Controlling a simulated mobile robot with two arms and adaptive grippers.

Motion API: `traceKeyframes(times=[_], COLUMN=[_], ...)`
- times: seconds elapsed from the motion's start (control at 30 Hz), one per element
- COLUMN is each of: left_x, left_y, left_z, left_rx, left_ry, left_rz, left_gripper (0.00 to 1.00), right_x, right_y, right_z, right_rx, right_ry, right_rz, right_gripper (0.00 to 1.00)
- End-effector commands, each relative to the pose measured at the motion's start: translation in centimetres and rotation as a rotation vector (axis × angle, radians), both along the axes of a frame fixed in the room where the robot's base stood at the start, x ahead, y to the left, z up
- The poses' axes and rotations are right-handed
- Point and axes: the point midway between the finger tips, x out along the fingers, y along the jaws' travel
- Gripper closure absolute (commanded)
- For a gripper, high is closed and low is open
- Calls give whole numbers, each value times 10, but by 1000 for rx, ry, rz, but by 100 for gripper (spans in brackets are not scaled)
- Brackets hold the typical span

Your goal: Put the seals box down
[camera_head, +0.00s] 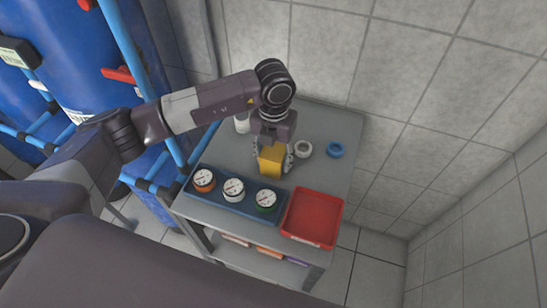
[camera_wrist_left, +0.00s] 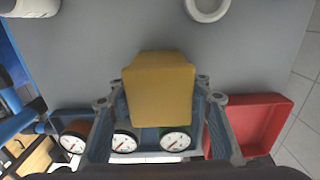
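The seals box, a yellow block (camera_head: 271,160), is on or just above the grey table top (camera_head: 328,125), behind the gauge tray; the frames do not clearly show its underside. My left gripper (camera_head: 274,153) points down over it, one finger on each side. In the left wrist view the yellow box (camera_wrist_left: 160,95) sits between the fingers (camera_wrist_left: 160,95), with a narrow gap showing at each side, so the gripper looks open around it. My right gripper is not in view.
A blue tray (camera_head: 217,201) with three gauges stands in front, a red tray (camera_head: 314,216) at front right. A white ring (camera_head: 303,149), a blue ring (camera_head: 335,150) and a white container (camera_head: 242,123) stand near. The back right of the table is clear.

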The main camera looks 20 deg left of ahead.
Motion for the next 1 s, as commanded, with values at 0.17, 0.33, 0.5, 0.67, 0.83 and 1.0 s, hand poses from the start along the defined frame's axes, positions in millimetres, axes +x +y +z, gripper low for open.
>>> traceKeyframes(times=[0.17, 0.33, 0.5, 0.67, 0.83, 1.0], left_x=[0, 0, 1, 2, 2, 1], left_y=[0, 0, 0, 0, 0, 0], left_z=[1, 1, 8, 36, 74, 104], left_rx=[0, 0, -1, -1, -1, 0], left_ry=[0, 0, -2, -6, -6, -4], left_rz=[0, 1, 0, 0, 0, 0], left_gripper=[40, 40, 40, 40, 40, 40], right_x=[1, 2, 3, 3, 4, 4], right_y=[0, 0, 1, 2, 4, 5], right_z=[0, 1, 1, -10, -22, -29], right_rx=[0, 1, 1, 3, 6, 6], right_ry=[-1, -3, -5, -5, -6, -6], right_rz=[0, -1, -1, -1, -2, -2], right_gripper=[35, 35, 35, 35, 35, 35])
